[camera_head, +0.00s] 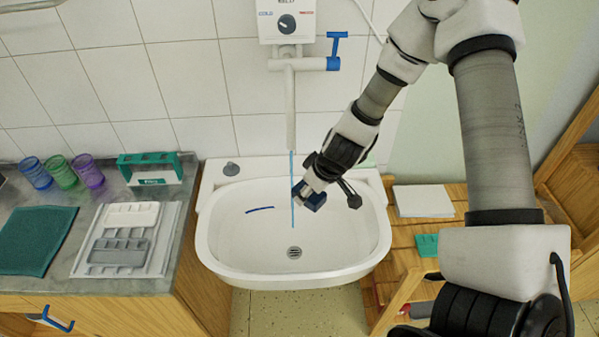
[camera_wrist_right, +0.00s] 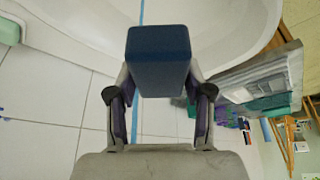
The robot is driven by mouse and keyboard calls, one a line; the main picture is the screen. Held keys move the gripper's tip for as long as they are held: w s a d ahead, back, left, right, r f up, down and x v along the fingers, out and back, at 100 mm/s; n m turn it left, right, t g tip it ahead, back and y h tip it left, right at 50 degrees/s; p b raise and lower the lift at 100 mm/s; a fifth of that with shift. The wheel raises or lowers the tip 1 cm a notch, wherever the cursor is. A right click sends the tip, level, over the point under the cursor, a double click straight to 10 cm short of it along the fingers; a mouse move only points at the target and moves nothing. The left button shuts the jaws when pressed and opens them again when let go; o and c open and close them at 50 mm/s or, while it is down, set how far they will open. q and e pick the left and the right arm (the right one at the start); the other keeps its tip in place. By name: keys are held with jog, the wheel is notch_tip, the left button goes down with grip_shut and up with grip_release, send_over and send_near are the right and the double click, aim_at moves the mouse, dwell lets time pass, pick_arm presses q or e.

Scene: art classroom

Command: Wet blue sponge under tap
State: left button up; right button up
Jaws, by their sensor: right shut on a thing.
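The dark blue sponge (camera_head: 311,197) is held over the white sink (camera_head: 235,230) in the head view. My right gripper (camera_head: 316,185) is shut on it, and the sponge fills the space between the fingers in the right wrist view (camera_wrist_right: 158,58). The tap (camera_head: 290,105) hangs from the wall heater, and its blue handle (camera_head: 336,45) is on the right. A thin blue stream of water (camera_head: 292,175) falls from the spout into the basin. The stream passes at the left edge of the sponge; I cannot tell whether they touch. My left gripper is not in view.
A grey counter at left holds a green mat (camera_head: 38,240), paint trays (camera_head: 125,240), coloured glasses (camera_head: 60,172) and a green holder (camera_head: 150,168). A wooden shelf at right holds a white block (camera_head: 423,201) and a green sponge (camera_head: 427,245). A blue brush stroke-like strip (camera_head: 260,209) lies in the sink.

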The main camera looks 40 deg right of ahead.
aim_at(309, 201)
jog(key=s+r+p, duration=0.2)
jog(key=s+a+r+p, duration=0.1)
jog(key=s, duration=0.1)
jog(key=shift+a+r+p, duration=0.2)
jog(key=shift+r+p, duration=0.15)
jog(key=shift+r, duration=0.05)
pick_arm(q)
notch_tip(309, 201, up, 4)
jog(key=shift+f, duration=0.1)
pick_arm(e)
jog(key=shift+s+a+r, duration=0.1)
jog(key=shift+s, duration=0.3)
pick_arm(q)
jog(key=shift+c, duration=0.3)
